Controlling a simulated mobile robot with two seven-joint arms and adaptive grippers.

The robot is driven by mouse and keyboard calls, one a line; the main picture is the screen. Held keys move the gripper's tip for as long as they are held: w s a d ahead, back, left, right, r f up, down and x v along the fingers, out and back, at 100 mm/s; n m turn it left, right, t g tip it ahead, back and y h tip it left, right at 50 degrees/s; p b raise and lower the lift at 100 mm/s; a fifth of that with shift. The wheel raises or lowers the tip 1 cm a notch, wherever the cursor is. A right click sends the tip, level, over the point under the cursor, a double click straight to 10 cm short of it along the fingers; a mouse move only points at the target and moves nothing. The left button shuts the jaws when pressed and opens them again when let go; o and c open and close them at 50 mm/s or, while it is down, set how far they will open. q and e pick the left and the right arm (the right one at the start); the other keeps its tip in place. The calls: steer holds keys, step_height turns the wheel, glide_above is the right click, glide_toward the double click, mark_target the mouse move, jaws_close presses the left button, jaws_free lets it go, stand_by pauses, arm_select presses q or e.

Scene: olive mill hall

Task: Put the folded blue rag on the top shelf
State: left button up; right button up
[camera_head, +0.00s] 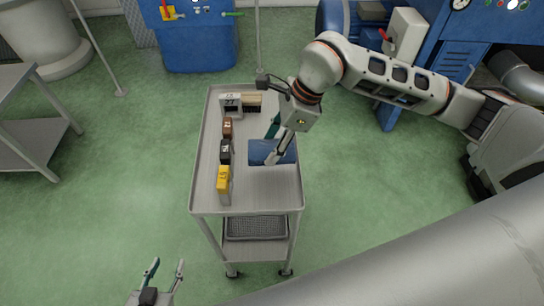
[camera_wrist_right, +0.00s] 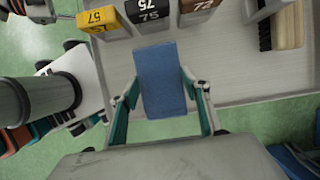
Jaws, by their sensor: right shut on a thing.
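The folded blue rag (camera_head: 258,151) is a flat blue rectangle over the right half of the metal cart's top shelf (camera_head: 262,194). My right gripper (camera_head: 272,145) is over it, its fingers pointing down. In the right wrist view the rag (camera_wrist_right: 160,72) lies between the two teal-and-grey fingers, and the gripper is shut on it. Whether the rag touches the shelf or is slightly above it, I cannot tell. My left gripper (camera_head: 164,272) is open and empty at the bottom of the head view, away from the cart.
A yellow block (camera_head: 223,180), a black block (camera_head: 225,151) and a brown block (camera_head: 228,128), all numbered, line the shelf's left side. A grey numbered item (camera_head: 231,103) and a brush (camera_head: 252,100) are at the back. The shelf's front right is bare. A dark tray (camera_head: 255,228) sits below.

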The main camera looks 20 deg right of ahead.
steer(key=shift+f, duration=2.8)
steer(key=o, duration=1.2)
steer(key=shift+f, duration=0.1)
steer(key=shift+c, duration=0.2)
steer(key=v, duration=1.2)
